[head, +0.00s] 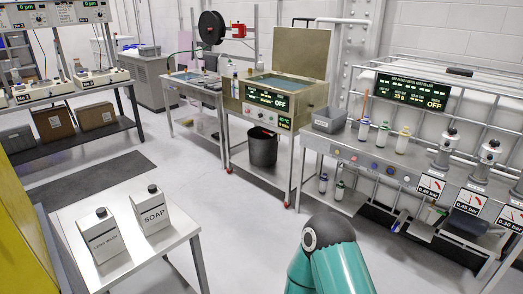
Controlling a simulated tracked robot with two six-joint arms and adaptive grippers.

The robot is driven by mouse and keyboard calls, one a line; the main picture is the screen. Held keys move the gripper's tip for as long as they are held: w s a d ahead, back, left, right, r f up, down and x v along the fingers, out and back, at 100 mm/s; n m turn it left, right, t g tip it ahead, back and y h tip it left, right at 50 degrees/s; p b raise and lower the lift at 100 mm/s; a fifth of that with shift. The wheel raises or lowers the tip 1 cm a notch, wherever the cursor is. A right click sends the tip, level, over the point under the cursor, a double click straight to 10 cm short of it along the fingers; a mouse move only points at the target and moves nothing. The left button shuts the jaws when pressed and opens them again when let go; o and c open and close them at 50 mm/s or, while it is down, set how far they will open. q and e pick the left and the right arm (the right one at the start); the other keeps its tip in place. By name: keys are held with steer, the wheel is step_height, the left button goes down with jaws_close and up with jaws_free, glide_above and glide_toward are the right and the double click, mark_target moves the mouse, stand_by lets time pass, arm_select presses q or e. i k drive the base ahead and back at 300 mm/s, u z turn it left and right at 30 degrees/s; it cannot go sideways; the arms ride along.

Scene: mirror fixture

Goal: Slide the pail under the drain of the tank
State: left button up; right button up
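A dark grey pail (263,147) stands upright beneath the bench of the tank, between the bench's legs. The tank (272,92) is a beige box with its lid raised, bluish liquid inside and a green-lit display reading OFF on its front. I cannot make out the drain, so I cannot tell how the pail lines up with it. A teal link of my own arm shows at the bottom centre, far from the pail. Neither of my grippers is in view.
A bench (375,163) with bottles and gauges fills the right. A dark mat (86,176) lies on the left floor. The grey floor before the tank is clear.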

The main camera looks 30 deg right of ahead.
mark_target(263, 147)
steer(key=u, duration=0.4)
steer(key=i, duration=0.1)
steer(key=z, duration=1.65)
steer(key=i, duration=3.8)
steer(key=u, duration=1.85)
